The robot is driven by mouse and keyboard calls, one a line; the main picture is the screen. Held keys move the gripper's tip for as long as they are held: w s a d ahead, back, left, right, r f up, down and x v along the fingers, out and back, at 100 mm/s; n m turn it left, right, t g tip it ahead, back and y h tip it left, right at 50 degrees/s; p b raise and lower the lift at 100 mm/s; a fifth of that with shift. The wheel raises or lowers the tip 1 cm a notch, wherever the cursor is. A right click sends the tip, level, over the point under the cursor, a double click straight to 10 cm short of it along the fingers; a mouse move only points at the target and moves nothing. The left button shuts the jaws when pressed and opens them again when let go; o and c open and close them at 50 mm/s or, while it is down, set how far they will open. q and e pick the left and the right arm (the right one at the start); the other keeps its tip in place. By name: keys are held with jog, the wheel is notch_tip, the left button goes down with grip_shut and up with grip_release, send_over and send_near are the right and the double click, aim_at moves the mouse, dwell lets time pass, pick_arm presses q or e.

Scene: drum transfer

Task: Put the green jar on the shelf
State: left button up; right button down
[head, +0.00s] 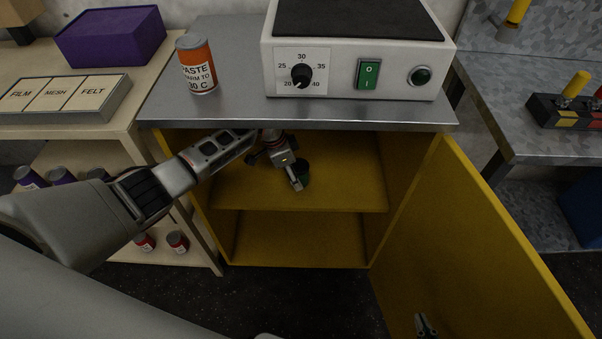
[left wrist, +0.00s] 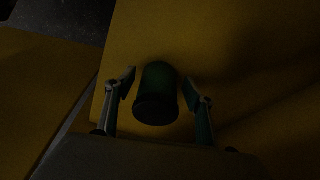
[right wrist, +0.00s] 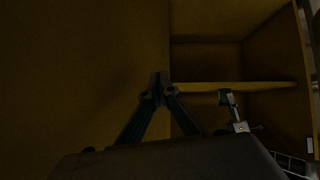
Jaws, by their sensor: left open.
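The green jar (head: 304,171) stands on the upper shelf board (head: 350,192) inside the yellow cabinet, partly hidden by my left gripper. In the left wrist view the dark green jar (left wrist: 157,92) sits between the two spread fingers of my left gripper (left wrist: 160,90), with a gap on each side. In the head view my left gripper (head: 296,180) is at the jar inside the cabinet. My right gripper (head: 425,326) is low by the open door; the right wrist view shows its fingers (right wrist: 160,86) meeting at the tips with nothing visible between them.
The yellow door (head: 470,230) stands open on the right. A hotplate (head: 350,60) and an orange paste can (head: 196,65) stand on the metal top (head: 240,95). The lower cabinet floor (head: 300,240) looks clear.

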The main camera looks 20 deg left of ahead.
pick_arm(q)
jog(key=s+a+p, duration=0.1)
jog(key=a, duration=0.1)
jog(key=s+a+p, duration=0.1)
jog(key=s+a, duration=0.1)
jog(key=s+a+p, duration=0.1)
jog(key=a, duration=0.1)
jog(key=shift+s+a+r, duration=0.15)
jog(key=shift+a+r, duration=0.1)
jog(key=shift+a, duration=0.1)
jog(key=shift+s+a+f+p, duration=0.25)
jog(key=shift+s+a+p, duration=0.1)
jog(key=shift+s+a, duration=0.05)
jog(key=shift+s, duration=0.1)
